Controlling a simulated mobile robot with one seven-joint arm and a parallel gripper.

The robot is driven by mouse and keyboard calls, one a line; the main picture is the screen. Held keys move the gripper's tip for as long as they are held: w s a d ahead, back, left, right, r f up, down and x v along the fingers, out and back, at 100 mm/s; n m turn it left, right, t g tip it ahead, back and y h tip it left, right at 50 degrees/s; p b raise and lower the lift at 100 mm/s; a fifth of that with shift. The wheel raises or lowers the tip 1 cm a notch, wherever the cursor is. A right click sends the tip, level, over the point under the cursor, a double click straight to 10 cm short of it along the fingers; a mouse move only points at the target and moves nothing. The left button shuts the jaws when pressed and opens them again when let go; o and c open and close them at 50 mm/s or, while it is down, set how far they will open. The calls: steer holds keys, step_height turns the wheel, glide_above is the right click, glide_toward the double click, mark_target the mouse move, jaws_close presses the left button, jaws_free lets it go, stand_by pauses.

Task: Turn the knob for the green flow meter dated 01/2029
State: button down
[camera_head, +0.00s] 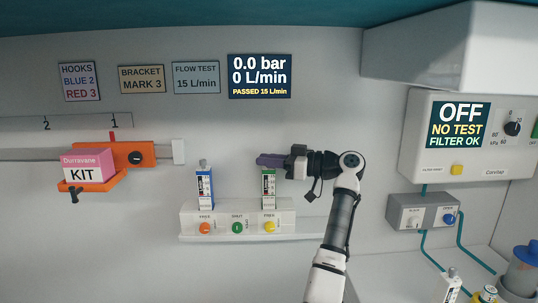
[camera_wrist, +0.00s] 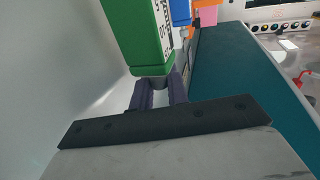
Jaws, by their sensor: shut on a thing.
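The green flow meter (camera_head: 268,188) stands upright in the right part of the white wall block. My gripper (camera_head: 268,160) reaches in from the right at the top of this meter. In the wrist view its dark purple fingers (camera_wrist: 160,94) are shut on the knob, which they mostly hide. The blue flow meter (camera_head: 205,188) stands to the left, its grey knob (camera_head: 203,163) uncovered on top.
The white block (camera_head: 238,216) has orange, green and yellow buttons. A wall display (camera_head: 260,76) reads 0.0 bar, 0 L/min, PASSED 15 L/min. A sign (camera_head: 196,77) reads FLOW TEST 15 L/min. An orange bracket (camera_head: 130,157) with a KIT box is left; a white cabinet is right.

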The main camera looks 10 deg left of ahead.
steer(key=shift+n+g+p, duration=0.5)
steer(key=shift+n+g, duration=0.1)
steer(key=shift+g, duration=0.6)
steer(key=c, duration=1.4)
jaws_free()
steer(key=shift+f, duration=0.1)
steer(key=w+d+b, duration=0.1)
steer(key=d+b, duration=0.1)
steer(key=d, duration=1.1)
steer(key=shift+w+d, duration=0.25)
steer(key=shift+d, duration=0.1)
steer(key=shift+o, duration=0.2)
